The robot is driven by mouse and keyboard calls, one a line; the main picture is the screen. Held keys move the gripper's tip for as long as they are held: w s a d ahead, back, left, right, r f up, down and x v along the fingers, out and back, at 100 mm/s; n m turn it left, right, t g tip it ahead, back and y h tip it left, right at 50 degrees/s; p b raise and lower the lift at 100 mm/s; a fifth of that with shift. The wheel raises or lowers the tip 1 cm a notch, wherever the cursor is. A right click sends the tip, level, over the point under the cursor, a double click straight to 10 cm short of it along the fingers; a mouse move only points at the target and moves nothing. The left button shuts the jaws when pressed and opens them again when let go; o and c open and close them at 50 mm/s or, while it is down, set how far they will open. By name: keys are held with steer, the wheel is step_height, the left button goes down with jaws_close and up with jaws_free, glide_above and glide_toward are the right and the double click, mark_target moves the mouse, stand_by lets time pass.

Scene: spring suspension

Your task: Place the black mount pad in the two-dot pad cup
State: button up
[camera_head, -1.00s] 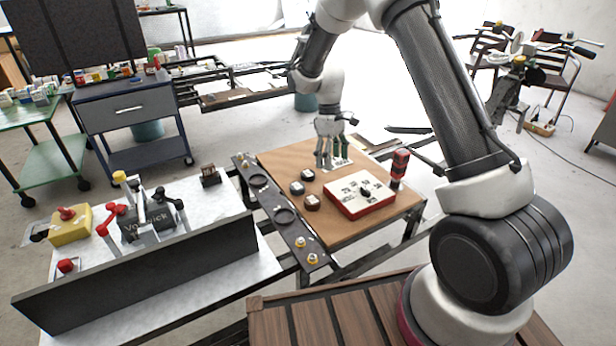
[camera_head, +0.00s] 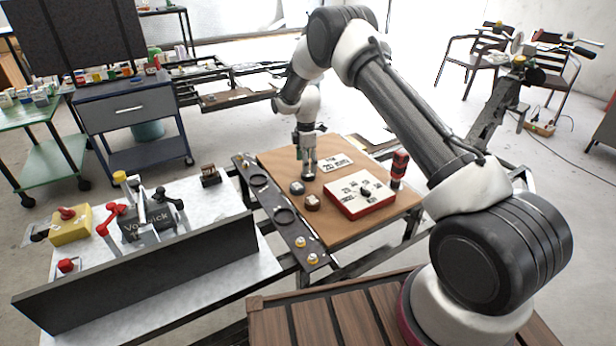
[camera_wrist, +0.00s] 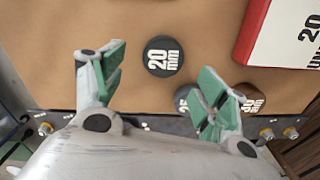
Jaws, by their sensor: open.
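A black round pad with "20 mm" in white (camera_wrist: 162,57) lies flat on the brown board. In the wrist view it sits between and beyond the green fingertips, touching neither. A dark grey pad (camera_head: 297,187) and a brownish pad (camera_head: 312,203) lie nearby; my right finger partly covers both in the wrist view.
A red-and-white box (camera_head: 360,194) stands on the board (camera_head: 343,231), with a red-and-black cylinder (camera_head: 399,168) at its right. A "20 mm" card (camera_head: 336,162) lies behind. Yellow-topped bolts (camera_head: 312,259) stand at the rail's near end. The board's near part is clear.

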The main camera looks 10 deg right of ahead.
mark_target(308, 176)
step_height(308, 176, down, 4)
steer(key=shift+s+f, duration=0.1)
steer(key=shift+f, duration=0.15)
steer(key=c, duration=1.2)
steer(key=shift+r, duration=0.1)
